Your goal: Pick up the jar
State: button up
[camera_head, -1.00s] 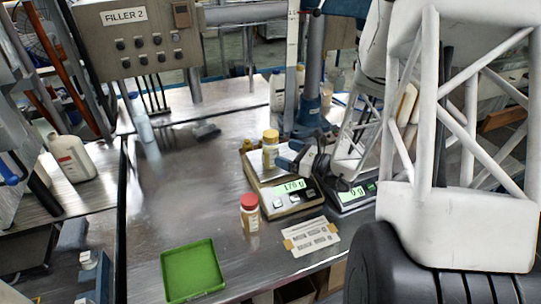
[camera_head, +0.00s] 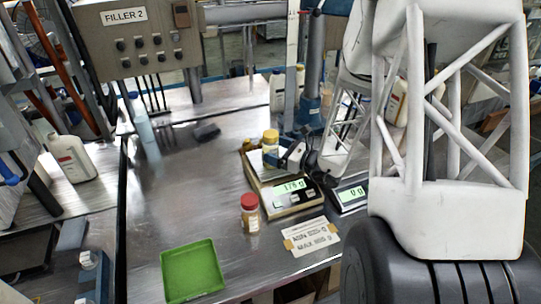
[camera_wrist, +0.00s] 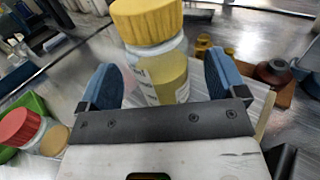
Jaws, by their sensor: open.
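A jar with a yellow lid (camera_head: 270,143) stands upright on the left scale (camera_head: 292,208), whose lit display reads about 178 g. My gripper (camera_head: 288,158) is open at the jar's right side, low beside its body. In the wrist view the jar (camera_wrist: 165,78) is between the two blue fingers of my gripper (camera_wrist: 165,85), with gaps visible on both sides. Its lower part is hidden behind the gripper's dark bar. Another jar, with a red lid (camera_head: 249,200), stands on the table in front of the scale; it also shows at the wrist view's left edge (camera_wrist: 20,127).
A second scale (camera_head: 350,195) reading 0 g is partly hidden under my arm. A green tray (camera_head: 193,270) and a printed label card (camera_head: 312,237) lie at the front. Brass weights (camera_wrist: 203,45) stand near the jar. The steel table's left middle is mostly clear.

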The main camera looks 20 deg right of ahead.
aim_at(277, 141)
jog(key=shift+x, duration=1.3)
jog(key=c, duration=1.2)
jog(key=shift+r, duration=1.9)
jog(key=s+a, duration=0.1)
jog(key=s, duration=0.9)
jog(key=s+a+r, duration=0.1)
jog(key=s, duration=0.4)
jog(key=shift+s+a+r, duration=0.1)
jog(key=shift+s+a, duration=0.2)
jog(key=shift+s, duration=0.1)
